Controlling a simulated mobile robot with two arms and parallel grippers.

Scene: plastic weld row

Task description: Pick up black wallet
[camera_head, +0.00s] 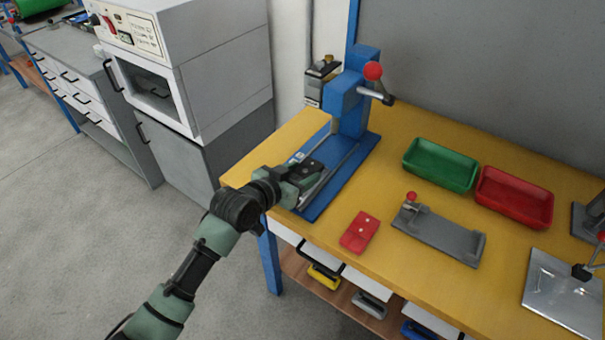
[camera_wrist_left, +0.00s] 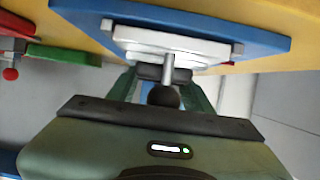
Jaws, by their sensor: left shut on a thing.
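I cannot make out a black wallet in either view. My left gripper (camera_head: 312,167) is low over the front part of the blue base of a press (camera_head: 352,100) on the yellow workbench (camera_head: 290,140). In the left wrist view the green fingers close with dark tips (camera_wrist_left: 166,73) around a short grey rod with a round black knob (camera_wrist_left: 164,97). The rod stands out from a pale block (camera_wrist_left: 170,42) on the blue base. The fingers hide part of the rod. My right gripper is not in view.
A red flat case with pale dots (camera_head: 360,232) and a grey fixture (camera_head: 438,235) lie right of the press. Green (camera_head: 440,165) and red (camera_head: 513,197) trays stand behind them. A metal plate (camera_head: 565,293) is at the right.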

